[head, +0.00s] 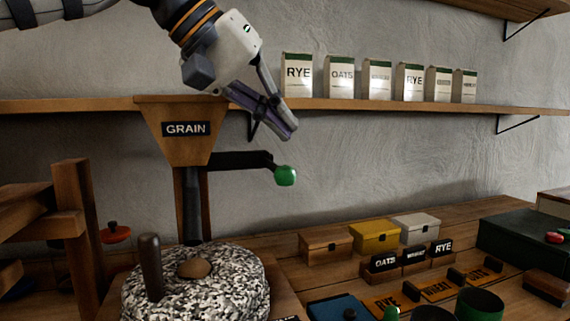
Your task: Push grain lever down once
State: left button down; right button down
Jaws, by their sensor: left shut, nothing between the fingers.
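The grain hopper (190,144) is a tapered wooden box with a GRAIN label, above a dark chute. The grain lever (240,160) is a dark arm coming out of the hopper's right side, with a green knob (286,176) at its end. The lever lies about level, its knob end a little lower. My left gripper (288,135) comes in from the upper left and is shut and empty. Its fingertips appear just above the green knob, with a small gap in the picture. My right gripper is not in view.
A millstone (220,285) with an upright handle (150,266) stands below the hopper. A wall shelf (400,105) behind holds several labelled bags. The bench at right carries small boxes (375,236), label blocks and green cups (480,303). A wooden frame (75,220) stands at left.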

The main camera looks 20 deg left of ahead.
pick_arm(q)
jog(key=shift+r, duration=1.6)
